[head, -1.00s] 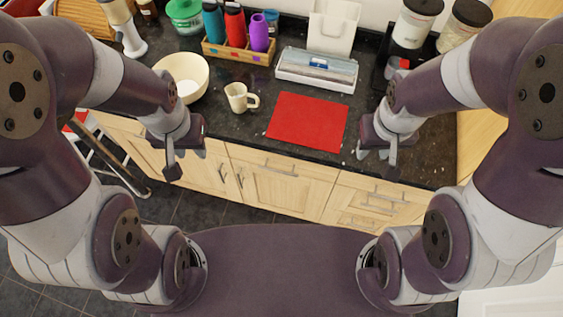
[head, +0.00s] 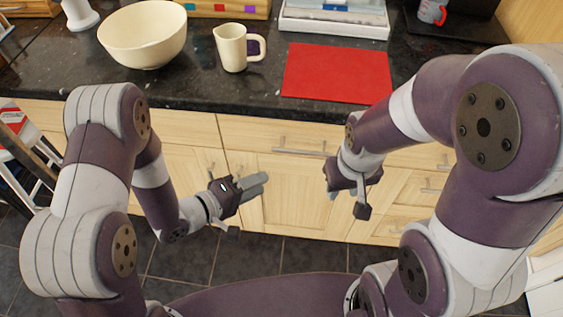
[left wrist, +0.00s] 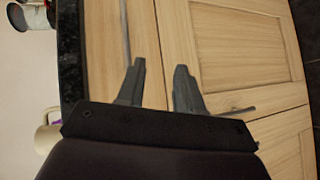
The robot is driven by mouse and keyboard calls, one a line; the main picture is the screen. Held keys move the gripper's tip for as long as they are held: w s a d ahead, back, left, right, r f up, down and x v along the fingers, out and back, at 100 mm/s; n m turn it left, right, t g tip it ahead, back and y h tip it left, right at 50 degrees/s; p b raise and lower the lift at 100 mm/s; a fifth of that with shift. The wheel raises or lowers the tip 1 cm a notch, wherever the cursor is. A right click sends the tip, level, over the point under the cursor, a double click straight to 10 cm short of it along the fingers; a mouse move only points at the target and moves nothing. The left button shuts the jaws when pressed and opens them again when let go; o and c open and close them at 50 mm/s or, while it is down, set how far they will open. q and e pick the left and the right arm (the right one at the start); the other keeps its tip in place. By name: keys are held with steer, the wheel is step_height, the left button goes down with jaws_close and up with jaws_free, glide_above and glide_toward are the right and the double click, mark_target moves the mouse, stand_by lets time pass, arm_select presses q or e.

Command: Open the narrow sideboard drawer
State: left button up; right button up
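A drawer (head: 250,135) with a light wood front and a bar handle (head: 299,151) sits under the dark worktop in the head view. It looks shut. In the left wrist view the drawer front (left wrist: 103,60) shows sideways, with its handle (left wrist: 126,35) beyond the left finger. My left gripper (head: 262,185) is in front of the cabinet, below and left of that handle, apart from it. Its two fingers (left wrist: 160,66) are spread with nothing between them. My right gripper (head: 362,204) hangs in front of the cabinet to the right; its finger gap is not clear.
Cabinet doors (head: 275,210) lie below the drawer, and a door handle (left wrist: 232,112) shows in the wrist view. More drawers (head: 415,185) are at the right. A bowl (head: 145,35), a mug (head: 232,48) and a red mat (head: 335,73) are on the worktop (head: 200,85).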

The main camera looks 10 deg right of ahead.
mark_target(302, 151)
arm_select(q)
steer(key=w+d, duration=0.2)
steer(key=d, duration=0.2)
steer(key=w+d+r+n+h, duration=0.1)
steer(key=w+d, duration=0.1)
steer(key=d, duration=0.2)
steer(key=w+d+r+n+b, duration=0.1)
steer(key=w+d, duration=0.1)
steer(key=d, duration=0.2)
steer(key=shift+w+d+t+h, duration=0.1)
steer(key=shift+t+h, duration=0.2)
jaws_close()
